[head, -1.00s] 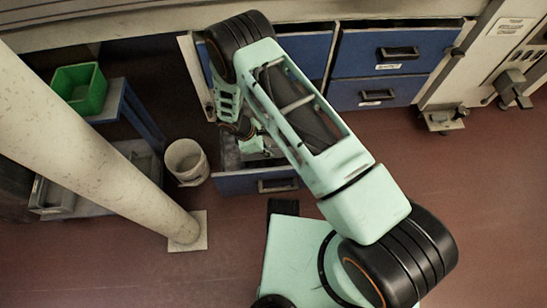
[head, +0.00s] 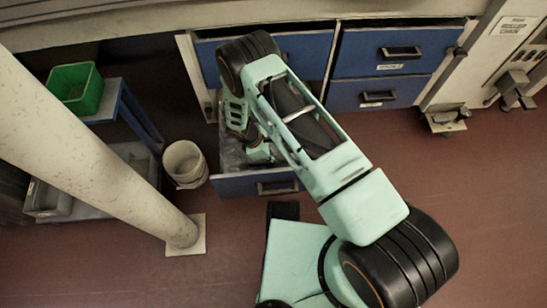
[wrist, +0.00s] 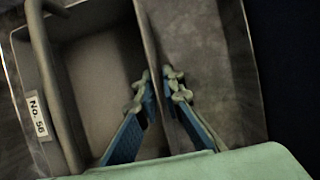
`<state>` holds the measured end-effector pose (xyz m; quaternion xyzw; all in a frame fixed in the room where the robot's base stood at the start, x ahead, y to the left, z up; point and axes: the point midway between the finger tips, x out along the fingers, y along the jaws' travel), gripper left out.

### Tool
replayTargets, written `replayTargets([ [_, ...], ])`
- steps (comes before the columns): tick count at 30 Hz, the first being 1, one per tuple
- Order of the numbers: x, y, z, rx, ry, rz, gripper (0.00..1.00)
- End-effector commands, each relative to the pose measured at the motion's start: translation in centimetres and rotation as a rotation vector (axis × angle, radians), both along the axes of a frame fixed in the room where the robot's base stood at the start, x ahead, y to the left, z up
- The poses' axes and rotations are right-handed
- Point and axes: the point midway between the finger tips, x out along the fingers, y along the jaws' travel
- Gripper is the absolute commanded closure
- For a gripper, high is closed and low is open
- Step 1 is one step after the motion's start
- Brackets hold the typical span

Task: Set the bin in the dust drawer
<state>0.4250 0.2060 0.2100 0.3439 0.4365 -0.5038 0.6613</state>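The bin (wrist: 100,65) is a grey open box with a bar-like handle along its left side and a "No. 56" label, filling the left of the wrist view. My gripper (wrist: 160,82) straddles its thin right wall, one blue-padded finger inside and one outside, the tips closed against the wall. The blue-fronted dust drawer (head: 236,186) is pulled out under the bench in the head view. My wrist reaches down into it. The drawer's grey, dusty floor (wrist: 208,45) seems to show right of the bin in the wrist view. My arm hides most of the bin in the head view.
A whitish bucket (head: 185,163) stands on the floor just left of the drawer. A green bin (head: 76,88) sits on a blue stand further left. A thick pale pillar (head: 95,150) rises nearby. Closed blue drawers (head: 390,65) are at the right. The red-brown floor at right is clear.

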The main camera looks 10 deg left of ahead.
Motion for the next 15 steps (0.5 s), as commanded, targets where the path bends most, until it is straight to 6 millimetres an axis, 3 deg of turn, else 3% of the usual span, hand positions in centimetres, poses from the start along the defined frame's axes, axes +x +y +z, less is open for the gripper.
replayTargets([
  [3,0.0,0.0,0.0,0.000,0.000,0.000,0.78],
  [11,0.0,0.1,0.1,0.000,-0.001,0.000,0.78],
  [15,0.0,0.4,1.3,0.001,-0.002,0.001,0.78],
])
